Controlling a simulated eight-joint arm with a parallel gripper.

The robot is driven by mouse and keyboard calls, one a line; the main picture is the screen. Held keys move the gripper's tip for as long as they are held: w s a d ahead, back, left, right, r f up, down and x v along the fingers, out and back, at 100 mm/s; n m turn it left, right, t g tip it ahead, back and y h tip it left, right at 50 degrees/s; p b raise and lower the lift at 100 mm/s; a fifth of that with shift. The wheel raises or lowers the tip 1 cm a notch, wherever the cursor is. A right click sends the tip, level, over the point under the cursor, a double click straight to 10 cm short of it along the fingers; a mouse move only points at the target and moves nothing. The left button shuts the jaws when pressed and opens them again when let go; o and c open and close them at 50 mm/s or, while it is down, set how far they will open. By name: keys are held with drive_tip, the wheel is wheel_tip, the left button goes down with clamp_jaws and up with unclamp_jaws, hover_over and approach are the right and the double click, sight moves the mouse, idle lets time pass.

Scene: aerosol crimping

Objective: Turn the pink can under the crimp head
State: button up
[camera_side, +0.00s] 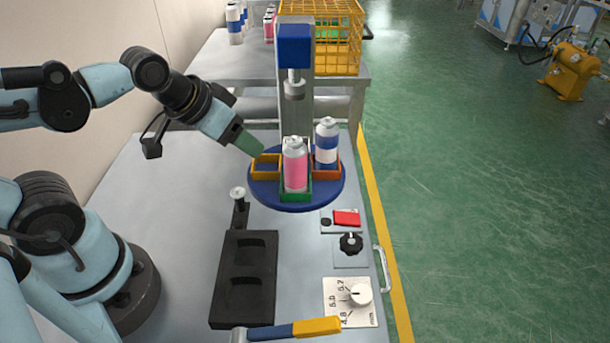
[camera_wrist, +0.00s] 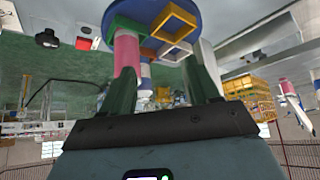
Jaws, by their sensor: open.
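The pink can (camera_side: 295,165) stands upright in the green holder (camera_side: 296,190) at the front of the round blue turntable (camera_side: 320,199). It also shows in the wrist view (camera_wrist: 127,50). The crimp head (camera_side: 294,84) hangs from the blue-topped column, above and behind the pink can in the side view. A blue-and-white can (camera_side: 326,143) stands in the orange holder at the right. The yellow holder (camera_side: 266,172) at the left is empty. My gripper (camera_side: 259,154) is open and empty, with its fingertips close to the yellow holder; I cannot tell whether they touch it.
A black tray with two recesses (camera_side: 245,278) lies in front of the turntable, with a small lever beyond it. A red button (camera_side: 347,217), a black knob (camera_side: 350,242) and a dial plate (camera_side: 337,290) line the right edge. A yellow crate (camera_side: 340,38) stands behind.

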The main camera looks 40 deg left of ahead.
idle(0.4)
drive_tip(key=shift+o, duration=0.7)
wheel_tip(320, 180, up, 6)
drive_tip(key=m+g, duration=0.7)
drive_tip(key=m, duration=1.8)
hover_over(352, 243)
wheel_tip(352, 243, down, 5)
wheel_tip(352, 243, down, 12)
drive_tip(key=shift+f, duration=0.2)
drive_tip(key=shift+c, duration=0.3)
